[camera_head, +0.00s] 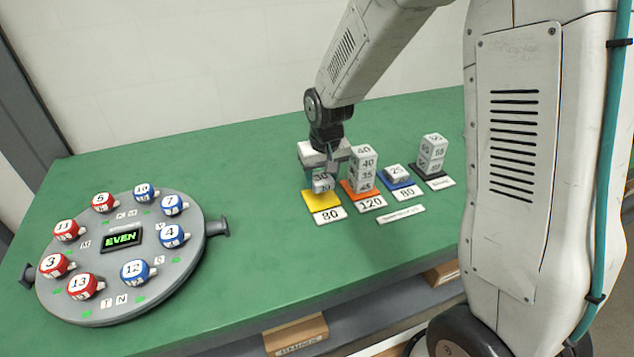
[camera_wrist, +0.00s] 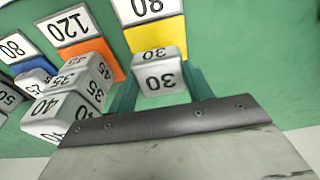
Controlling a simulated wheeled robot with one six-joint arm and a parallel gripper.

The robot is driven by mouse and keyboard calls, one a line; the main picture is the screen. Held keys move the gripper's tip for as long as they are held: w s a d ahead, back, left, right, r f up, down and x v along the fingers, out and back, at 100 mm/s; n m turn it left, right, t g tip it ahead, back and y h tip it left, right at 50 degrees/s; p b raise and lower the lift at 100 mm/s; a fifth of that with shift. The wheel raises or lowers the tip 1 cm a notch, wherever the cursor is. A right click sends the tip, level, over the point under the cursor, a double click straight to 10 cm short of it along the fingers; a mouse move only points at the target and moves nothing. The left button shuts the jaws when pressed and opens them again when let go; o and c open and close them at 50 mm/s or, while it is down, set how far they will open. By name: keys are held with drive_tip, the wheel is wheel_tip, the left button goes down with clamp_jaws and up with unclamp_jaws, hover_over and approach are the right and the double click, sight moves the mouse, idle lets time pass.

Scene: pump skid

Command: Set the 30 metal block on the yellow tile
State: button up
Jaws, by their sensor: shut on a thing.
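The 30 metal block (camera_head: 322,186) is a small silver cube held between the fingers of my gripper (camera_head: 328,176). In the wrist view the 30 block (camera_wrist: 160,78) has a finger of my gripper (camera_wrist: 161,88) on each side, and its 30 face shows upside down. The yellow tile (camera_head: 321,202) lies under and in front of the block, with a white card reading 80 before it. In the wrist view the block covers part of the yellow tile (camera_wrist: 155,34). I cannot tell whether the block touches the tile.
Right beside it, an orange tile (camera_head: 350,191) bears a tall block stack (camera_head: 362,168). Beyond are a blue tile (camera_head: 408,189) with the 25 block (camera_head: 396,173) and a dark tile (camera_head: 441,180) with another stack. A round grey dial panel (camera_head: 190,268) stands left; green table between is clear.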

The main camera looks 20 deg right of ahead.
sight(322, 178)
drive_tip(key=shift+w+f, duration=0.1)
drive_tip(key=shift+f, duration=1.65)
drive_tip(key=shift+f, duration=0.15)
drive_tip(key=o, duration=1.1)
drive_tip(key=r, duration=0.4)
drive_tip(key=s+r, duration=0.1)
drive_tip(key=r, duration=0.3)
drive_tip(key=s+r, duration=0.1)
drive_tip(key=r, duration=0.3)
drive_tip(key=shift+r, duration=0.15)
drive_tip(key=shift+g, duration=0.3)
drive_tip(key=shift+s+d+r, duration=0.5)
drive_tip(key=shift+s+r, duration=1.35)
drive_tip(key=shift+s, duration=2.85)
drive_tip(key=shift+s+d+r, duration=0.55)
drive_tip(key=shift+s+r, duration=1.25)
drive_tip(key=shift+s, duration=2.9)
drive_tip(key=shift+s+d+r, duration=0.5)
drive_tip(key=shift+s+r, duration=1.35)
drive_tip(key=shift+s, duration=2.85)
